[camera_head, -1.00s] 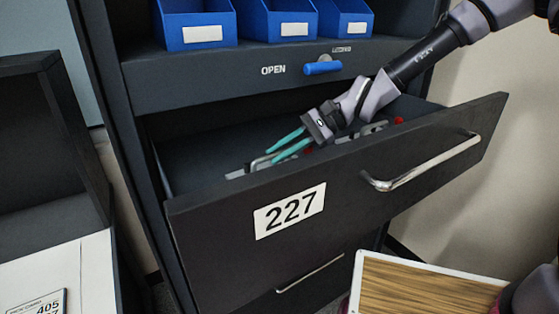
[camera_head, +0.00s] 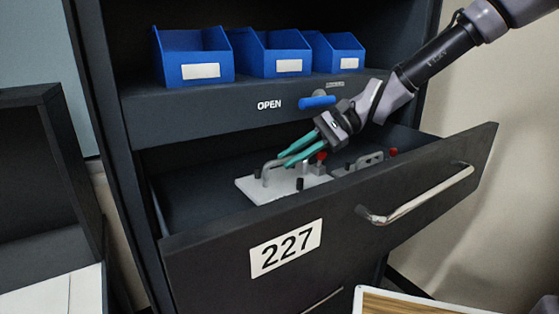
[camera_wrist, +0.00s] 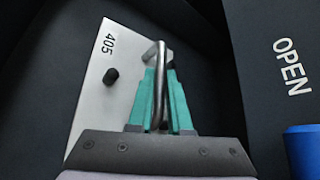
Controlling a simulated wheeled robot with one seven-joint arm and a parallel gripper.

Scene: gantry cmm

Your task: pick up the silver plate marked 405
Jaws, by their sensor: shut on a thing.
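The silver plate marked 405 (camera_head: 258,188) is in the open drawer 227, near its left part. It has a bent metal handle and dark knobs. It also shows in the wrist view (camera_wrist: 97,90), with its 405 mark at the upper left end and a black knob beside it. My gripper (camera_head: 284,160) has teal fingers and is shut on the plate's metal handle. In the wrist view the fingers (camera_wrist: 159,85) lie on both sides of the handle bar. The plate seems raised inside the drawer; its underside is hidden.
The open drawer (camera_head: 330,222) has a dark front wall with a long metal handle. Another plate with a red knob (camera_head: 372,162) lies to the right inside it. Blue bins (camera_head: 276,55) stand on the shelf above, over a blue lever (camera_head: 317,102) marked OPEN.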

